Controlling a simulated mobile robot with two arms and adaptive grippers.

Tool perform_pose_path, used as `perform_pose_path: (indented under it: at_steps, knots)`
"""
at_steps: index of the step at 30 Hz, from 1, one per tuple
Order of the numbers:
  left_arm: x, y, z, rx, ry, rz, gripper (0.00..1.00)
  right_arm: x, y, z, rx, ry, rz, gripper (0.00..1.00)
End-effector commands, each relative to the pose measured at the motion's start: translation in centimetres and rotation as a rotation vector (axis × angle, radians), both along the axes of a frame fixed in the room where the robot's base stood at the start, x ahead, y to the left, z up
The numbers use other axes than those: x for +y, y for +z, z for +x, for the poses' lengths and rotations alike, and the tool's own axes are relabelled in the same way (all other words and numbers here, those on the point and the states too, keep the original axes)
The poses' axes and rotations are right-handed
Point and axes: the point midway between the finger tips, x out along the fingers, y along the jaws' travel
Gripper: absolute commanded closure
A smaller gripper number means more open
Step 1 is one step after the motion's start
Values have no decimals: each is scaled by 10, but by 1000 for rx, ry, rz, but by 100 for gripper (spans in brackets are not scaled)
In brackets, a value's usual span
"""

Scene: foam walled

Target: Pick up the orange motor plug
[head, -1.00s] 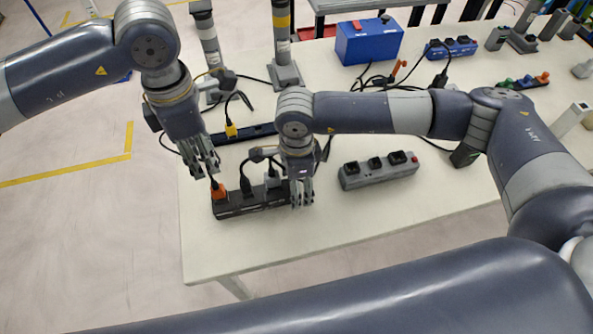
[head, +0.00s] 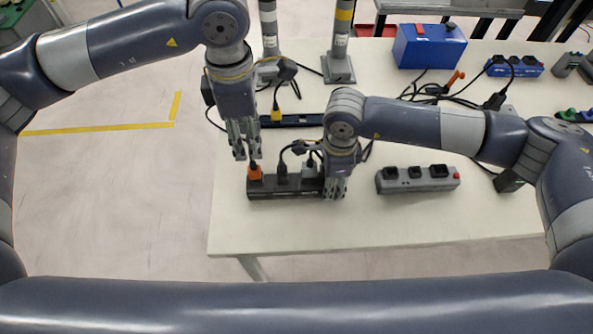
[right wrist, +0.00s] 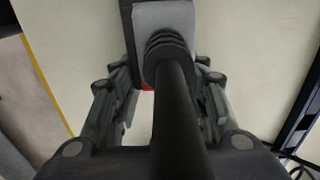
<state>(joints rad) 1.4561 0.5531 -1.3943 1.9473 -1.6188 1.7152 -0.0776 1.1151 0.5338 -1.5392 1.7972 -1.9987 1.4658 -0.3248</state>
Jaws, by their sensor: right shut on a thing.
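The orange motor plug (head: 255,173) stands in the left end of a black power strip (head: 285,191) near the table's front edge. My left gripper (head: 246,154) is just above and slightly left of the plug, fingers pointing down and apart, with nothing seen between them. My right gripper (head: 337,190) is shut on the strip's right end. In the right wrist view its fingers (right wrist: 160,110) lie on both sides of the strip, partly hidden by a light grey plug (right wrist: 165,18) and its thick black cable (right wrist: 178,120).
Black and grey plugs fill the middle of the strip. A grey power strip (head: 417,181) lies to the right. A yellow plug (head: 275,116) stands behind, near a post (head: 341,45). A blue box (head: 430,47) and loose cables are farther back. The table front is clear.

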Motion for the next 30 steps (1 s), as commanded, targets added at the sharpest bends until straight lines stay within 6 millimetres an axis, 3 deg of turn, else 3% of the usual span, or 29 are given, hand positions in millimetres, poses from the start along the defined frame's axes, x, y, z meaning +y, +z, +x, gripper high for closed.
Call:
perform_pose_path:
  at_steps: [5,15,23,30]
  knots:
    - [-1,-6,-3,3,-66,-1,59,0,0,0,-1,0,0,89]
    - [-1,-59,-3,2,-76,-1,59,0,0,0,-1,-1,0,89]
    - [0,-75,-2,0,-75,-1,59,0,0,1,-1,-1,0,89]
    - [3,-108,3,3,-75,0,59,0,1,0,-1,-1,1,89]
